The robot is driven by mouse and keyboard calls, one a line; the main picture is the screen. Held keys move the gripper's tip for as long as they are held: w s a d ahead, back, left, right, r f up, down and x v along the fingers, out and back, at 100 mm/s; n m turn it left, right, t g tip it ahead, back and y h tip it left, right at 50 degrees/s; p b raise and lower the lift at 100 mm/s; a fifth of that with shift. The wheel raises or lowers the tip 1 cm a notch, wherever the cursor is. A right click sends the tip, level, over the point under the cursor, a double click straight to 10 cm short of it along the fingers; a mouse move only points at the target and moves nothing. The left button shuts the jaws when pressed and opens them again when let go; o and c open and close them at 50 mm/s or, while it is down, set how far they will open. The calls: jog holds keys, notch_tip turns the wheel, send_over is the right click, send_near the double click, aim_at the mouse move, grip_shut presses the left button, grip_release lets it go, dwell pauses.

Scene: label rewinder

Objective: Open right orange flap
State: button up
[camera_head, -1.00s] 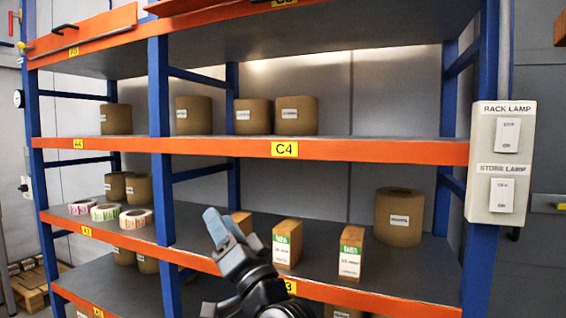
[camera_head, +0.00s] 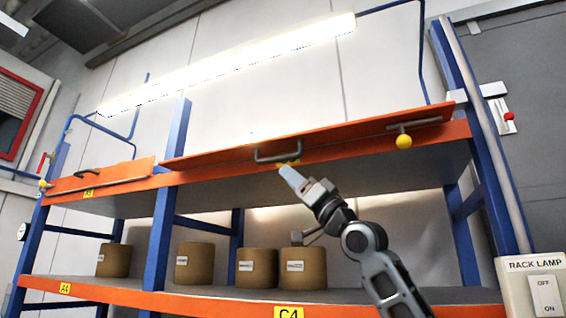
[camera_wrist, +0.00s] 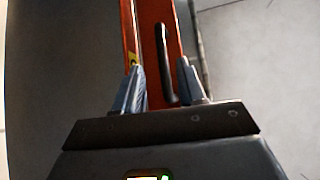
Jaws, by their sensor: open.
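The right orange flap (camera_head: 352,133) lies along the top shelf of the rack, its long panel leaning back. A dark bar handle (camera_head: 265,156) sits near its middle. My gripper (camera_head: 286,172) is raised just below and slightly right of this handle in the head view. In the wrist view, the fingers of my gripper (camera_wrist: 160,85) are open, and the handle (camera_wrist: 165,62) stands between them, running away from me in front of the orange panel (camera_wrist: 154,20). I cannot tell whether the fingers touch the handle. A latch with a yellow ball (camera_head: 404,141) is at the flap's right end.
A shorter left orange flap (camera_head: 112,176) with its own handle is at the left. Blue posts (camera_head: 168,190) frame the rack. Brown rolls (camera_head: 306,268) stand on the shelf below. A lamp switch panel (camera_head: 538,292) is at the lower right. A lit tube (camera_head: 230,65) hangs above.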

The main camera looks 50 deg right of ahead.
aim_at(276, 160)
jog(key=shift+y, duration=0.3)
jog(key=x, duration=0.2)
jog(key=p+x, duration=0.1)
jog(key=x, duration=0.1)
jog(key=p+x, duration=0.1)
jog(key=x, duration=0.2)
jog(key=shift+s+d+r, duration=0.15)
jog(key=shift+s+r, duration=0.2)
jog(key=shift+w+r, duration=0.4)
jog(key=shift+w, duration=0.1)
jog(key=shift+c, duration=0.3)
grip_shut()
